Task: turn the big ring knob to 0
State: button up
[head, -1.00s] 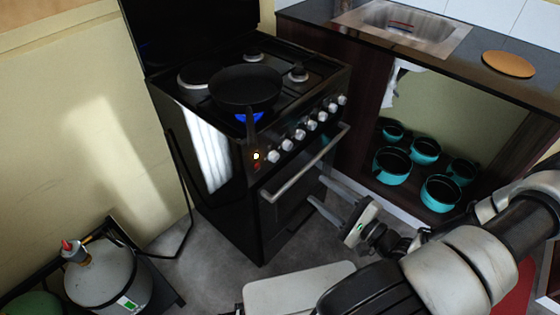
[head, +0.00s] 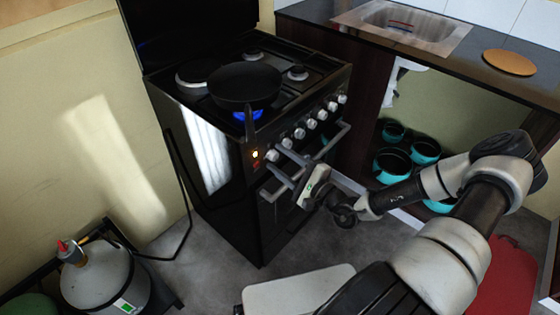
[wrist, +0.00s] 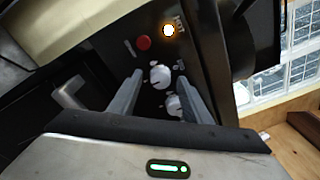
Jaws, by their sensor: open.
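The black stove (head: 222,220) has a row of several silver knobs (head: 311,123) along its front panel. I cannot tell by label which is the big ring knob. A blue flame (head: 249,115) burns under the black pan (head: 245,83). My gripper (head: 276,160) is open, with its fingers pointing at the panel's left end, close to the leftmost knob (head: 272,155). In the wrist view, my gripper (wrist: 161,80) has one silver knob (wrist: 160,76) in line between its fingertips. A second knob (wrist: 174,106) shows nearer the right finger. Contact cannot be told.
The oven handle (head: 330,140) runs below the knobs, close under my fingers. A glowing lamp (wrist: 168,30) and a red button (wrist: 143,43) sit beside the knobs. A gas bottle (head: 103,278) stands at lower left.

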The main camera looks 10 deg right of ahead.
jog(key=c, duration=1)
jog(key=shift+c, duration=0.2)
